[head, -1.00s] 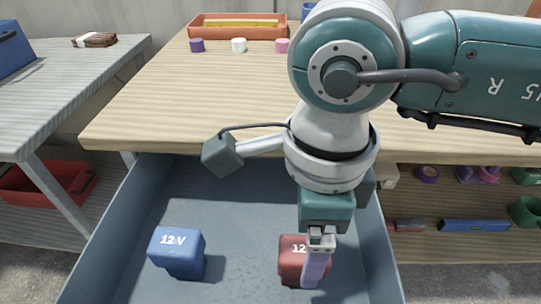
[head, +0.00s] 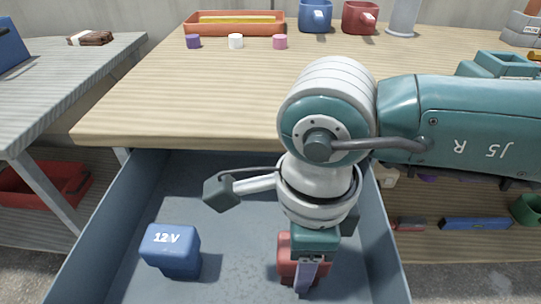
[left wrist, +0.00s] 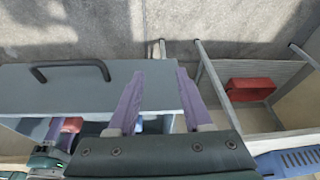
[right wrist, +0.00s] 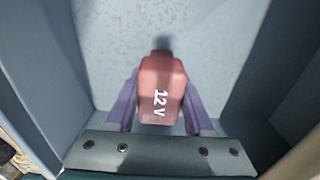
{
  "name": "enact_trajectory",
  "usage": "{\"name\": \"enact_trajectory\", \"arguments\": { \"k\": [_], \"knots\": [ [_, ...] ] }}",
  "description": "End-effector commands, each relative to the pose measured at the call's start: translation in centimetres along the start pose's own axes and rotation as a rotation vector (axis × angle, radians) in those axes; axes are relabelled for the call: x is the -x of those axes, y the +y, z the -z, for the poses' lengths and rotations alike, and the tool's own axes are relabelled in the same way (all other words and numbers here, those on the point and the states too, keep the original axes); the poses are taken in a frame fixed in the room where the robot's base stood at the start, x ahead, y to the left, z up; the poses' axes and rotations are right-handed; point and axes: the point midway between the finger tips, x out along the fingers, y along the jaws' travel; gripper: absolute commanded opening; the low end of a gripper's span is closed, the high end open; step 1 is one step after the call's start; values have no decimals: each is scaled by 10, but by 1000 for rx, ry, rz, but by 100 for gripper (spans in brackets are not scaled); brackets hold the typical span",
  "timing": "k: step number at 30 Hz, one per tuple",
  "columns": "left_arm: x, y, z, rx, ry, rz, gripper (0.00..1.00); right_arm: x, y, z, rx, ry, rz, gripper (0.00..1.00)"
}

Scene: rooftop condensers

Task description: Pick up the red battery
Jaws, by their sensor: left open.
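The red battery (head: 287,268), marked 12 V, stands in the open grey drawer (head: 222,200), toward its right side. My right gripper (head: 303,285) is lowered over it and hides part of it in the head view. In the right wrist view the battery (right wrist: 162,85) lies between the purple fingers of the right gripper (right wrist: 161,80). The fingers are spread about as wide as the left gripper's, one on each side. Whether either touches it I cannot tell. My left gripper (left wrist: 160,75) is open and empty, and is outside the head view.
A blue 12 V battery (head: 172,250) stands in the drawer to the left. The drawer walls enclose both batteries. The wooden workbench (head: 200,100) is above and behind, with an orange tray (head: 235,30) and mugs. The drawer's handle (left wrist: 70,70) shows in the left wrist view.

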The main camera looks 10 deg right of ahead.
Motion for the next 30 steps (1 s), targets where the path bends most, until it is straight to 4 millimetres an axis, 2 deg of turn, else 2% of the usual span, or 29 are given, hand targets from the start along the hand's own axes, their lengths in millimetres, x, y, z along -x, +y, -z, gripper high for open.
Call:
{"name": "enact_trajectory", "arguments": {
  "k": [2, 13, 25, 30],
  "knots": [
    [0, 0, 0, 1, 0, -1, 50, 0, 0, 0, 0, 0, 0, 41],
    [0, 0, 0, 0, 0, 0, 50, 0, 0, 0, 0, 0, 0, 0],
    [0, -2, 0, -9, -1, 7, 50, 1, 0, 0, 0, -1, 0, 0],
    [4, -3, 1, -9, -1, 7, 50, 10, 0, 0, 0, -2, 1, 0]
  ]
}}
